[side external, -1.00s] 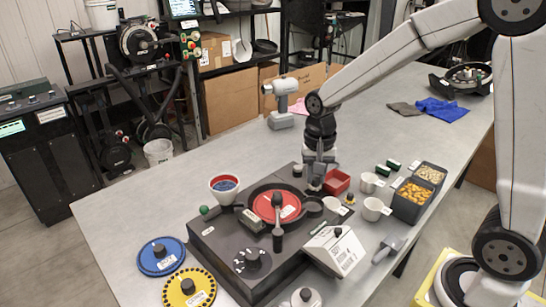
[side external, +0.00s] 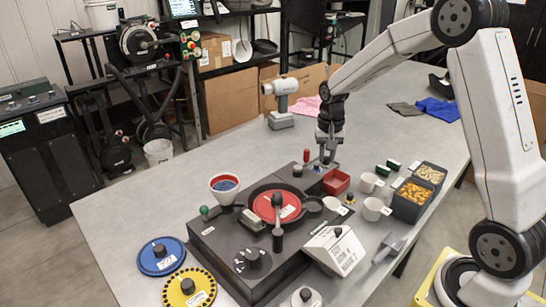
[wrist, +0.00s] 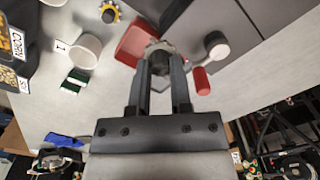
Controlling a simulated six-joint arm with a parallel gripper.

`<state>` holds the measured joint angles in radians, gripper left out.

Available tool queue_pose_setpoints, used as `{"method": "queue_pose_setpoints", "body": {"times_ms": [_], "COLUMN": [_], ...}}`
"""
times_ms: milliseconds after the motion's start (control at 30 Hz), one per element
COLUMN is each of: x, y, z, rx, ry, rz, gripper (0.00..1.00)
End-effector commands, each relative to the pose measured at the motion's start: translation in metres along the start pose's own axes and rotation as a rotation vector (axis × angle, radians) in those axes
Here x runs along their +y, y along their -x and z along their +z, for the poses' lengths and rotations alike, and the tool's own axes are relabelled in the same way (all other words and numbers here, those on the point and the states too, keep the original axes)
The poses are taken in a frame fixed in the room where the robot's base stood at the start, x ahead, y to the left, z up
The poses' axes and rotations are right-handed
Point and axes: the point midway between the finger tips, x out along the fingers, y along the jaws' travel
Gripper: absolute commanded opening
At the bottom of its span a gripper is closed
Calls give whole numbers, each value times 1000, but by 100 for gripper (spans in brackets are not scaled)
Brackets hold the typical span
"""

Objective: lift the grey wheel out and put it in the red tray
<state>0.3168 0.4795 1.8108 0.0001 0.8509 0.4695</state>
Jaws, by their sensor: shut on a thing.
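My gripper (side external: 326,163) is above the far right corner of the black seed meter base (side external: 212,246), just behind the red tray (side external: 336,181). In the wrist view my gripper (wrist: 161,62) is shut on the dark hub of the grey wheel (wrist: 152,47). The wheel's grey rim shows around the fingertips and overlaps the edge of the red tray (wrist: 131,44) in that view. In the side view the wheel is too small and covered to make out clearly. The tray looks empty where it shows.
A red-handled part (wrist: 202,81) stands close beside my gripper. A small yellow wheel (wrist: 110,12) and a white cup (wrist: 86,50) are near the tray. Dark seed bins (side external: 411,205) stand to the right.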

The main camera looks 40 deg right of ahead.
Motion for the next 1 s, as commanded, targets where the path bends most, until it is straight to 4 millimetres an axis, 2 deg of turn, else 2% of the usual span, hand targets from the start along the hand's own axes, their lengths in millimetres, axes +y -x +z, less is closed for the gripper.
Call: {"method": "queue_pose_setpoints", "body": {"times_ms": [33,100,200,333,500,767,1000], "x": [10,22,38,52,60,60,60], "y": [-5,-10,-16,-22,-25,-27,-39], "z": [-14,-31,-50,-66,-74,-74,-74], "rx": [-2,-3,-1,-1,0,0,-2], "ry": [-7,-7,-4,-3,0,1,1], "rz": [1,1,0,0,0,0,1], "gripper": [0,0,0,0,0,0,0]}}
